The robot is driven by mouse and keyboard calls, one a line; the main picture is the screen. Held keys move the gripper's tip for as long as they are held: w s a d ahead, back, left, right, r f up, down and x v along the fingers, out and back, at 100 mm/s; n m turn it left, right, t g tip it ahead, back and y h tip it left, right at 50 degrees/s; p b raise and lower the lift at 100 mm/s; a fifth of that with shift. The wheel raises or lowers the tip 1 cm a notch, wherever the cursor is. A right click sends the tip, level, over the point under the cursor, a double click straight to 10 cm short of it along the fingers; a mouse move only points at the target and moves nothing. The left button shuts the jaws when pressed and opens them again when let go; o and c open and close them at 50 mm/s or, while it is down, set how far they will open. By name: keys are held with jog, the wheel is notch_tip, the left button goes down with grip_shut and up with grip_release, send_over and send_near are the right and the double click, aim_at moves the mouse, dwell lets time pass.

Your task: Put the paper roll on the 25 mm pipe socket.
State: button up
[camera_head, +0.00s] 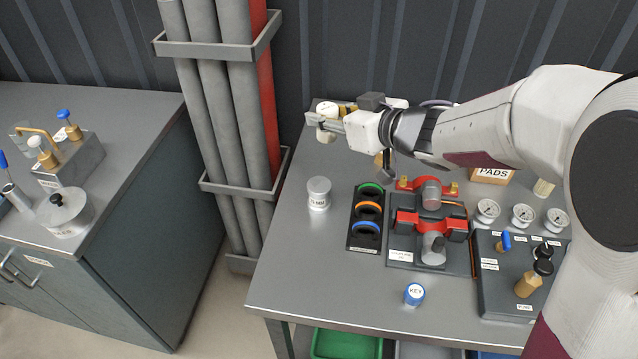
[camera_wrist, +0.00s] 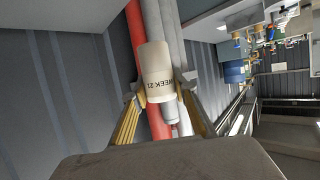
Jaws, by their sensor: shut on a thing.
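The paper roll is a cream cylinder marked "WEEK 21" in the wrist view (camera_wrist: 156,72). My gripper (camera_head: 326,121) is shut on it, with a finger on each side in the wrist view (camera_wrist: 158,90). In the head view the roll (camera_head: 326,108) shows above and below the fingers, near the table's back left corner. A short grey cylinder with a white label (camera_head: 318,193) stands upright on the table, nearer the camera than the roll; it looks like the 25 mm pipe socket, but its label is too small to read surely. The roll is apart from it.
A dark holder with green, orange and blue rings (camera_head: 367,211) stands right of the grey cylinder. Farther right are the red coupling fixture (camera_head: 432,226) and gauges (camera_head: 488,209). Vertical pipes (camera_head: 222,100) rise beyond the table's left edge.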

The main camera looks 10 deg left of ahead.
jog(key=s, duration=0.1)
jog(key=s+a+f, duration=0.1)
jog(key=shift+s+a+f+n+g+y, duration=0.1)
jog(key=shift+s+n+g+y, duration=0.2)
jog(key=shift+s+n+y, duration=0.1)
send_over(319, 184)
jog(key=shift+f, duration=3.15)
jog(key=shift+f, duration=1.85)
jog(key=shift+f, duration=0.15)
jog(key=o, duration=1.1)
